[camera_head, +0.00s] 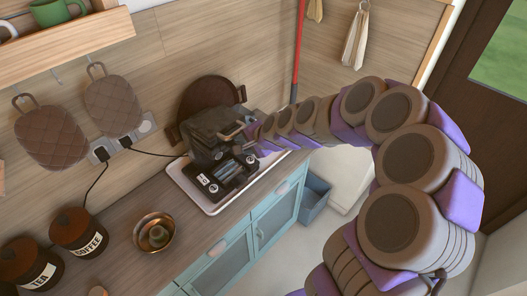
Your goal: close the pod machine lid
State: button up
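The pod machine (222,172) is dark grey and black and stands on a white tray on the counter. Its upper part, which looks like the lid (212,127), sits above the body; its exact angle is hard to tell at this size. My arm reaches in from the right, and my gripper (250,136) is at the right side of the machine's upper part, close to or touching it. The fingertips are small and partly lost against the dark machine, so their opening does not show.
The white tray (208,207) sits near the counter's front edge. A round brown board (212,93) leans behind the machine. A brass bowl (154,233), a coffee canister (77,229) and a tea canister (28,262) stand to the left. Bare counter (120,203) lies between them.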

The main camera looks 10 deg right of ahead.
jog(key=s+d+r+b, duration=0.2)
jog(key=s+d, duration=0.3)
jog(key=s, duration=0.3)
jog(key=s+d+r+b, duration=0.1)
jog(key=s+d+b, duration=0.4)
jog(key=s, duration=0.3)
jog(key=shift+d+r, duration=0.25)
jog(key=shift+r, duration=0.15)
dwell(1.2)
dwell(0.5)
jog(key=p+v, duration=0.1)
jog(key=v, duration=1.6)
jog(key=shift+d+p, duration=0.15)
jog(key=shift+p, duration=0.15)
